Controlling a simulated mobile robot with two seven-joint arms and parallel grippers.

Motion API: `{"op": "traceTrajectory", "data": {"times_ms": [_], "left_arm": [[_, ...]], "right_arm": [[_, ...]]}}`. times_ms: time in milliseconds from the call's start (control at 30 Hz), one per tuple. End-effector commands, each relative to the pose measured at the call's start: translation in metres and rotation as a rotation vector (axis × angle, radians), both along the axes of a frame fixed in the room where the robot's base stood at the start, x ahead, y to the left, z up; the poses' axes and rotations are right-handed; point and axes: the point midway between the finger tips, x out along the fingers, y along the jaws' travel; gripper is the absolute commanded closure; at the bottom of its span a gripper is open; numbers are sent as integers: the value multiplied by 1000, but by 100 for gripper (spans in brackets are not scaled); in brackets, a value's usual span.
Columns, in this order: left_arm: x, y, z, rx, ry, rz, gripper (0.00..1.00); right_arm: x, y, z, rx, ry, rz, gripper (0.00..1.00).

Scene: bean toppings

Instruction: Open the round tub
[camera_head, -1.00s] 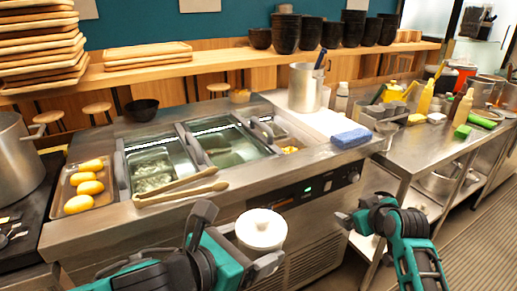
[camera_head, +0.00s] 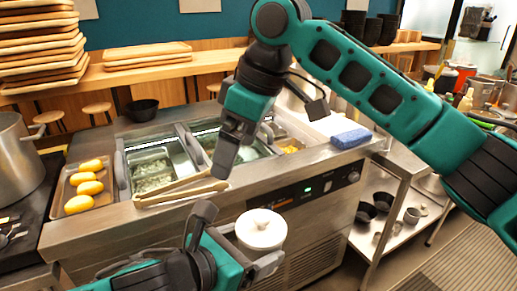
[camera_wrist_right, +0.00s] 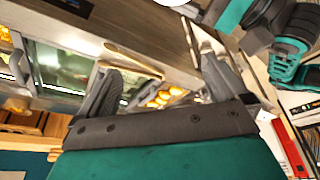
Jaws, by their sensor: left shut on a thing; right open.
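The round tub (camera_head: 261,232) is white, with a lid that has a small knob on top. It stands upright in front of the counter in the head view. My left gripper (camera_head: 238,240) is shut on it, with fingers at its sides. The lid sits on the tub and hides the inside. My right gripper (camera_head: 226,152) is above the counter's front edge, up and to the left of the tub and apart from it. In the right wrist view its two fingers (camera_wrist_right: 160,90) are spread with nothing held between them.
Wooden tongs (camera_head: 182,192) lie along the counter front, beside the sunken bins (camera_head: 152,167). A tray (camera_head: 68,184) of yellow items stands at left. A blue sponge (camera_head: 351,138) lies at right. My right arm covers much of the back right.

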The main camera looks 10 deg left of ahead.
Motion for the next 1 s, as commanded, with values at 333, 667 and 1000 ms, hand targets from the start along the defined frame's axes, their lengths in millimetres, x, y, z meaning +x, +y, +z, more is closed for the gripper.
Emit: {"op": "traceTrajectory", "data": {"times_ms": [333, 667, 1000], "left_arm": [[0, 0, 1, -1, -3, 0, 91], [0, 0, 1, -1, -3, 0, 91], [0, 0, 1, -1, -3, 0, 91]], "right_arm": [[-35, -35, 12, -305, 108, -22, 0], [-39, -37, -25, -324, 120, -25, 0], [-41, -37, -86, -322, 120, -24, 0]]}}
